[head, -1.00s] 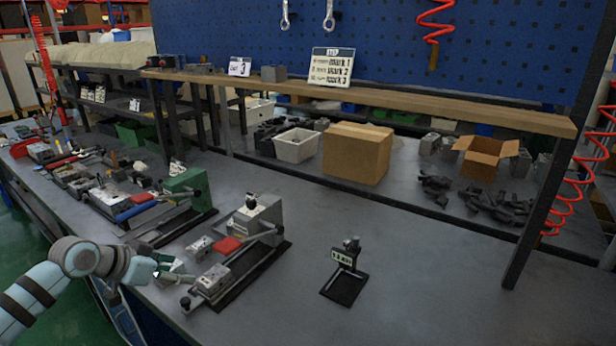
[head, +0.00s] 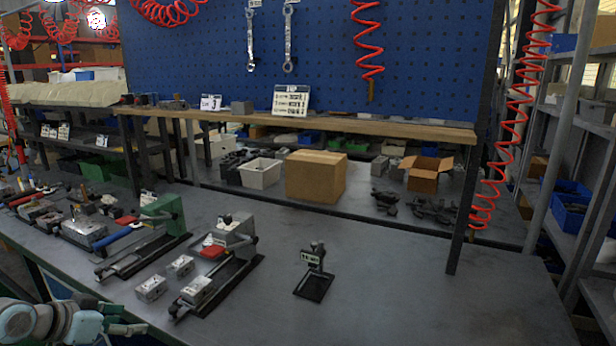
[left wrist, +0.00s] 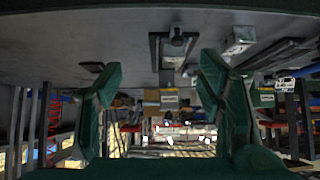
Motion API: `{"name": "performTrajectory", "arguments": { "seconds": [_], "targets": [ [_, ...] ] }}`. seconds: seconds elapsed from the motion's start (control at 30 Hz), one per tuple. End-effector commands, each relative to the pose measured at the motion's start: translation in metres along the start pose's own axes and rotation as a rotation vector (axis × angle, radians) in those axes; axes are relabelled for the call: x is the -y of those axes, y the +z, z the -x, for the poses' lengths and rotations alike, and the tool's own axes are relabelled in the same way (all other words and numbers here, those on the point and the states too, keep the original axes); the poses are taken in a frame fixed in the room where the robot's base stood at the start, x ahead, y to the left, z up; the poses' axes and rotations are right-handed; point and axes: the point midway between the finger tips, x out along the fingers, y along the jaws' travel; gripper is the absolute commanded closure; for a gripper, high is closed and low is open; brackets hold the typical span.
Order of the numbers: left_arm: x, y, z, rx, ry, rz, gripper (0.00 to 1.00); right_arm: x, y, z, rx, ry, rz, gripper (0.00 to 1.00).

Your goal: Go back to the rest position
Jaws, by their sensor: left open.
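My left gripper (head: 128,328) is at the bottom left corner of the head view, low at the bench's front edge and apart from the blocks. In the left wrist view its two green fingers (left wrist: 160,82) are spread with nothing between them. Two grey valve blocks, a nearer one (head: 151,288) and a farther one (head: 181,265), stand on the bench left of a fixture. Another grey block (head: 197,290) sits on the near end of the dark fixture base (head: 238,277). My right gripper is not in view.
A small black stand (head: 314,285) is on the bench right of the fixture. A second fixture with a green body (head: 168,214) is to the left. A cardboard box (head: 315,176) and a white bin (head: 260,173) stand under the wooden shelf (head: 390,128). The right part of the bench is clear.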

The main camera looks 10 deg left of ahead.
Motion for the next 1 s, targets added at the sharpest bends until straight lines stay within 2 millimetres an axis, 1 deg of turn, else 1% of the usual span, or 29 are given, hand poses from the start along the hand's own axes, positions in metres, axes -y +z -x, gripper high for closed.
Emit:
{"name": "performTrajectory", "arguments": {
  "seconds": [0.17, 0.27, 0.37, 0.47, 0.5, 0.57, 0.6, 0.67, 0.7, 0.77, 0.8, 0.87, 0.9, 0.97, 1.0],
  "targets": [
    [0.032, -0.002, 0.002, -0.034, -0.105, 0.004, 0.39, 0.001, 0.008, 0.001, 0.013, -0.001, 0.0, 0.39],
    [0.052, 0.0, 0.002, -0.05, -0.168, 0.011, 0.39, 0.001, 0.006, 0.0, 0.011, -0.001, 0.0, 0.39],
    [0.075, 0.007, -0.001, -0.064, -0.242, 0.023, 0.39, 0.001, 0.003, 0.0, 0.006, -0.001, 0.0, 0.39],
    [0.1, 0.027, -0.011, -0.068, -0.325, 0.046, 0.39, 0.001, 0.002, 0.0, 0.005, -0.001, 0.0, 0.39],
    [0.109, 0.04, -0.016, -0.064, -0.36, 0.056, 0.39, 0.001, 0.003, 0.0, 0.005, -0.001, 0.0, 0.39],
    [0.121, 0.064, -0.026, -0.051, -0.41, 0.071, 0.39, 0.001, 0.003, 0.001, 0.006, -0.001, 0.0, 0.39],
    [0.127, 0.083, -0.033, -0.038, -0.441, 0.079, 0.39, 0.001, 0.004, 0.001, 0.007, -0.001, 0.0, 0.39],
    [0.132, 0.114, -0.045, -0.011, -0.479, 0.089, 0.39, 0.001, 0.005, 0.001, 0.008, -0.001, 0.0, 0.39],
    [0.132, 0.138, -0.053, 0.012, -0.501, 0.094, 0.39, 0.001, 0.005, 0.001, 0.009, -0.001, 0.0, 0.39],
    [0.128, 0.179, -0.067, 0.057, -0.528, 0.098, 0.39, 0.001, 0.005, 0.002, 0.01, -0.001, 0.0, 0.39],
    [0.121, 0.21, -0.076, 0.094, -0.541, 0.1, 0.39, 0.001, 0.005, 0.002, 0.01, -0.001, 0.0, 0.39],
    [0.102, 0.264, -0.09, 0.159, -0.547, 0.1, 0.39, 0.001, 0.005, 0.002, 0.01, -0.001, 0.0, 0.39],
    [0.083, 0.303, -0.099, 0.21, -0.543, 0.095, 0.39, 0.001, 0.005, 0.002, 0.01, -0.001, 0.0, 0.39],
    [0.047, 0.361, -0.109, 0.289, -0.522, 0.088, 0.39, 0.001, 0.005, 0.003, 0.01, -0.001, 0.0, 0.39],
    [0.02, 0.398, -0.114, 0.342, -0.5, 0.083, 0.39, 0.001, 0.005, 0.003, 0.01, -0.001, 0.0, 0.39]
  ]
}}
